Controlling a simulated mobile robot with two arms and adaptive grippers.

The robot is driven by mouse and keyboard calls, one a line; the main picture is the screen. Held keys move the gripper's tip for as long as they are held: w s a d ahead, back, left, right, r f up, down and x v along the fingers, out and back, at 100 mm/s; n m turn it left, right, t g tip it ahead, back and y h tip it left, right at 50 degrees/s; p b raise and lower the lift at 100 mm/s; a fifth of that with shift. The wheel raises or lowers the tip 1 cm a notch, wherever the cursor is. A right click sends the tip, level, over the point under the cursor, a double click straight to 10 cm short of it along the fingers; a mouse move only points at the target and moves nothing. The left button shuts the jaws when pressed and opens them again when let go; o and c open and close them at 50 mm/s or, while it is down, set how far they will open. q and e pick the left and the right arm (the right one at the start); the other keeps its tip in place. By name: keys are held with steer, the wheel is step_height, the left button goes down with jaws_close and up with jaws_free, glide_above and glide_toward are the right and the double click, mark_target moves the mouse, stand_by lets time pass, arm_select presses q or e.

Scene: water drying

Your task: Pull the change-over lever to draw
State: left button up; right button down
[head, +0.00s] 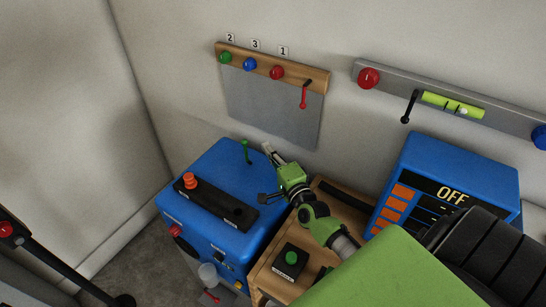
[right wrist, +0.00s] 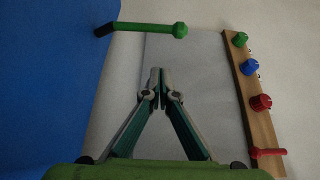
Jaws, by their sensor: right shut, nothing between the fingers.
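A green lever (head: 246,150) stands upright at the back of the blue machine (head: 222,160); in the right wrist view the green lever (right wrist: 150,30) lies across the top, with a rounded knob at its right end. No label shows which lever is the change-over lever. My right gripper (head: 267,149) is just right of the green lever and apart from it. In the right wrist view its fingertips (right wrist: 160,72) are together and empty, below the lever's knob. My left gripper is out of view.
A wooden wall board (head: 320,78) carries green, blue and red knobs and a red lever (head: 304,95). A grey wall bar (head: 500,118) carries a black lever (head: 408,106). A blue box (head: 470,165) reads OFF. A green button (head: 291,257) sits on a wooden stand.

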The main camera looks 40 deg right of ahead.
mark_target(246, 151)
steer(key=w, duration=0.3)
steer(key=shift+w+d+r, duration=0.15)
steer(key=shift+w+d, duration=0.15)
steer(key=a+p, duration=0.2)
steer(key=a, duration=0.1)
steer(key=shift+s+a, duration=0.2)
steer(key=shift+a, duration=0.3)
steer(key=shift+f, duration=0.25)
